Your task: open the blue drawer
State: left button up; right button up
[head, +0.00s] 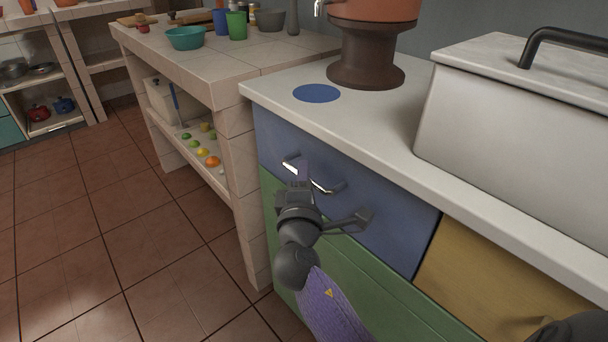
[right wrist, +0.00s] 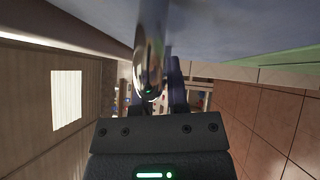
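The blue drawer (head: 391,223) is in the front of the white-topped cabinet, under the counter edge. Its front looks flush with the cabinet. A shiny metal bar handle (head: 327,188) runs across it and also shows close up in the right wrist view (right wrist: 149,55). My right gripper (head: 302,172) is at the left part of this handle. In the wrist view one dark finger (right wrist: 178,88) stands just right of the bar. The other finger is mostly hidden behind the bar, so the grip is unclear. My left gripper is not in view.
A green drawer front (head: 376,292) lies below the blue one, and a yellow front (head: 500,268) is to the right. A large grey box (head: 500,140) and a brown pedestal (head: 365,62) stand on the countertop. Open tiled floor (head: 90,220) lies at the left.

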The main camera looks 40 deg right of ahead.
grip_shut()
dwell(0.8)
